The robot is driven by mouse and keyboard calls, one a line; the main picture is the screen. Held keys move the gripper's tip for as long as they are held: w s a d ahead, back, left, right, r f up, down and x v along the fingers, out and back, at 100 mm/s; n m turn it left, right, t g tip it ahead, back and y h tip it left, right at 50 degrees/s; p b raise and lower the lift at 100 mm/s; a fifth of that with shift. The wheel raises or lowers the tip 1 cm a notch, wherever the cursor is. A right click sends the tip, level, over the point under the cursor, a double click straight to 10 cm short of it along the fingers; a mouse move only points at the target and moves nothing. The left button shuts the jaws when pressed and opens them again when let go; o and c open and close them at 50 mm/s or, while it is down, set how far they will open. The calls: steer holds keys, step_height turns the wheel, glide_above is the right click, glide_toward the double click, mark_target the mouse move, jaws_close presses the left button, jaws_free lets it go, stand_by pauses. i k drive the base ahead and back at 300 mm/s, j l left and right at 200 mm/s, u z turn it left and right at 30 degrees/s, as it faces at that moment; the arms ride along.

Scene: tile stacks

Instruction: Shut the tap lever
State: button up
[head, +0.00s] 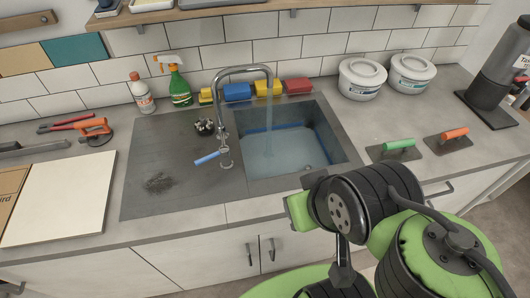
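The grey gooseneck tap (221,100) stands at the left edge of the sink, its spout arching over the basin. Its blue lever (207,159) sticks out to the left near the tap's base, over the drainboard. A pale stream of water (269,115) falls from the spout into the sink (327,135), where bluish water lies. My arm shows at the lower right, in front of the counter, well apart from the lever. My gripper's fingers cannot be seen.
Sponges or blocks (238,92) line the wall behind the sink, with a green spray bottle (180,88) and white bottle (142,92) to their left. Trowels (398,147) and white tubs (361,78) are at right. The drainboard is mostly clear.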

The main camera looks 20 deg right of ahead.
mark_target(224, 151)
steer(key=j+u, duration=0.4)
steer(key=i+j+u, duration=0.2)
steer(key=u, duration=0.15)
steer(key=i+j+u, duration=0.15)
steer(key=j+u, duration=0.25)
